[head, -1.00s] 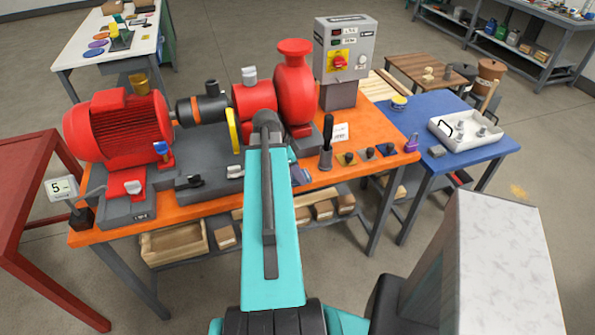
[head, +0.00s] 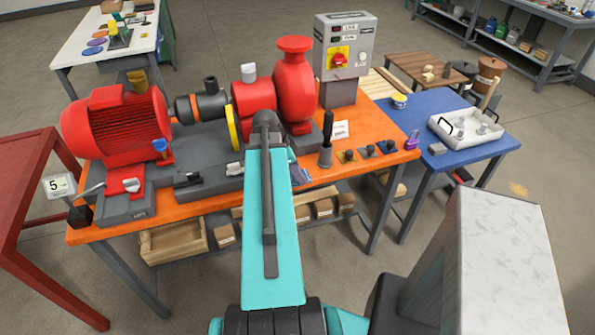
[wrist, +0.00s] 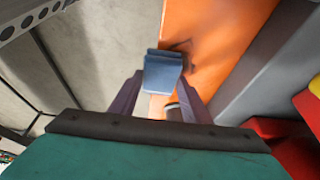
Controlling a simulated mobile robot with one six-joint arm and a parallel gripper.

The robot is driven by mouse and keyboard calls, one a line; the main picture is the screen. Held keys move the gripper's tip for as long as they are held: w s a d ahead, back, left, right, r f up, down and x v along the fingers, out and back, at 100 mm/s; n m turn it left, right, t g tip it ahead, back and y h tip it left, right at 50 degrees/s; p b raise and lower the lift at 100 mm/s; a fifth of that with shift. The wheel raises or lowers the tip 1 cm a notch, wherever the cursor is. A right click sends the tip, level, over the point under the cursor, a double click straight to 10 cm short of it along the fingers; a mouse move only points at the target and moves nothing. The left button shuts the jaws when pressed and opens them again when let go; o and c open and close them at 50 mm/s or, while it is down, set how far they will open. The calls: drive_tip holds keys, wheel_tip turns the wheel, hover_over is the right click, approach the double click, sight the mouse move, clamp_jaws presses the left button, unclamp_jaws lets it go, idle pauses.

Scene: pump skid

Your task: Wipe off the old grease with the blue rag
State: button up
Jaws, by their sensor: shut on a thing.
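The blue rag (wrist: 163,72) is a folded blue piece held between the two fingers of my gripper (wrist: 160,80) in the wrist view. The gripper is shut on it. The rag is close over the orange bench top (wrist: 208,40), near its edge; I cannot tell whether it touches. A dark brown smear (wrist: 184,47), which looks like the old grease, shows on the orange top just past the rag and is partly hidden by it. In the head view my arm hides most of the gripper, which is at the bench's front edge.
A red motor (head: 115,125) and red pump (head: 294,90) stand on the orange bench. A control box (head: 345,50) is behind. A blue table (head: 450,115) holds a white tray (head: 440,130).

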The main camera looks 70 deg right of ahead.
drive_tip(key=shift+f, duration=0.15)
drive_tip(key=shift+d, duration=0.1)
drive_tip(key=shift+w+d, duration=1.15)
drive_tip(key=shift+d, duration=0.15)
